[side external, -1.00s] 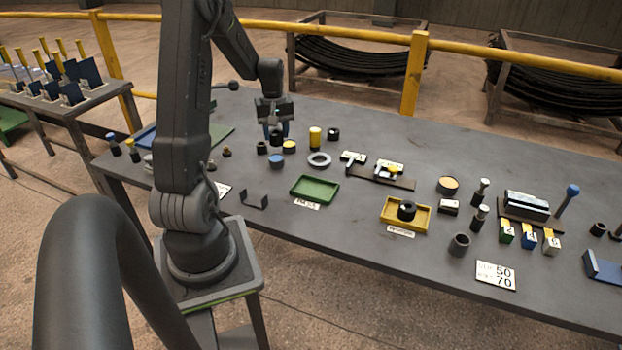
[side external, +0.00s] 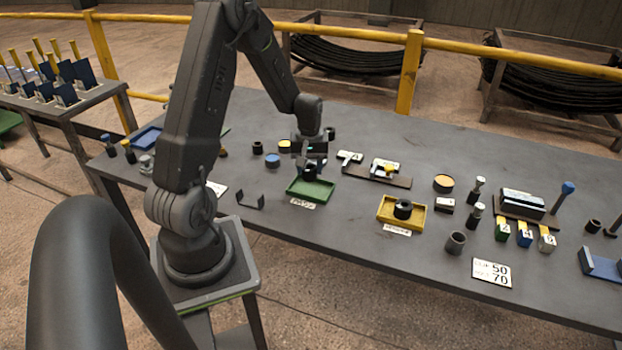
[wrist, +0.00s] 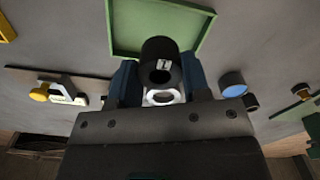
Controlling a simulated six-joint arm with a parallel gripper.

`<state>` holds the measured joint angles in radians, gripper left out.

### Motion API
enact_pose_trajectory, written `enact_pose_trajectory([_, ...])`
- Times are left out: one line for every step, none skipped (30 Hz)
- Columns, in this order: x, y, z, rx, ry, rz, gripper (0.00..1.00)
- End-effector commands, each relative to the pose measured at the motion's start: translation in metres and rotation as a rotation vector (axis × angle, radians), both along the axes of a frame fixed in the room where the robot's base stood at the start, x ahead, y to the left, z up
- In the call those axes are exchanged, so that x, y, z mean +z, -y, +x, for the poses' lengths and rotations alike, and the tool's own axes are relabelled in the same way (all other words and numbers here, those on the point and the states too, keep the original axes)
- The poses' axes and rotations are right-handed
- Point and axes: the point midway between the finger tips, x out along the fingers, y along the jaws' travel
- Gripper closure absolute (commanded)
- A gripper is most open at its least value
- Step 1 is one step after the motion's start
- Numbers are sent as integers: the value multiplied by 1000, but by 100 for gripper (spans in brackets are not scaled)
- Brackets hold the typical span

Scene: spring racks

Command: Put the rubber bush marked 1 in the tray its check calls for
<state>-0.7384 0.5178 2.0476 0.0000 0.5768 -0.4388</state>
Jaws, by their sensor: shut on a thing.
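My gripper (side external: 309,166) is shut on a black rubber bush (wrist: 158,52) whose small white label reads 1 in the wrist view. In the side view the bush (side external: 309,174) is at the back edge of the green tray (side external: 312,193), apparently just above it; the exact gap cannot be told. The green tray also shows in the wrist view (wrist: 203,38), and its visible floor is bare. Its label (side external: 302,204) seems to read PASS. The yellow tray (side external: 384,214) to the right holds another black ring-shaped part (side external: 403,209); its label (side external: 397,230) is too small to read surely.
A caliper-like gauge (side external: 384,168) lies on a dark board. A card (side external: 492,272) shows 50 and 70.

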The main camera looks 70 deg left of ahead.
Motion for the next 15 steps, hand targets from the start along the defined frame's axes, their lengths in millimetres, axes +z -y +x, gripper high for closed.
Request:
enact_pose_trajectory([-2, 1, 3, 0, 0, 1, 84])
enact_pose_trajectory([-3, 2, 4, 1, 0, 0, 84])
enact_pose_trajectory([-6, 2, 4, 1, 0, -1, 84])
enact_pose_trajectory([-9, 2, 4, 2, -1, -1, 84])
enact_pose_trajectory([-13, 2, 4, 2, -2, -1, 84])
enact_pose_trajectory([-20, 2, 4, 2, -3, -3, 84])
enact_pose_trajectory([-24, 2, 4, 2, -2, -2, 84])
enact_pose_trajectory([-29, 2, 3, 2, -3, -2, 84])
enact_pose_trajectory([-34, 2, 4, 2, -2, -2, 84])
enact_pose_trajectory([-37, 2, 4, 2, -2, -1, 84])
enact_pose_trajectory([-40, 2, 4, 2, -2, -1, 84])
enact_pose_trajectory([-42, 2, 4, 2, -1, -1, 84])
enact_pose_trajectory([-43, 2, 4, 2, 0, 0, 84])
enact_pose_trajectory([-43, 1, 4, 2, 0, 1, 84])
enact_pose_trajectory([-43, 1, 4, 2, 2, 1, 84])
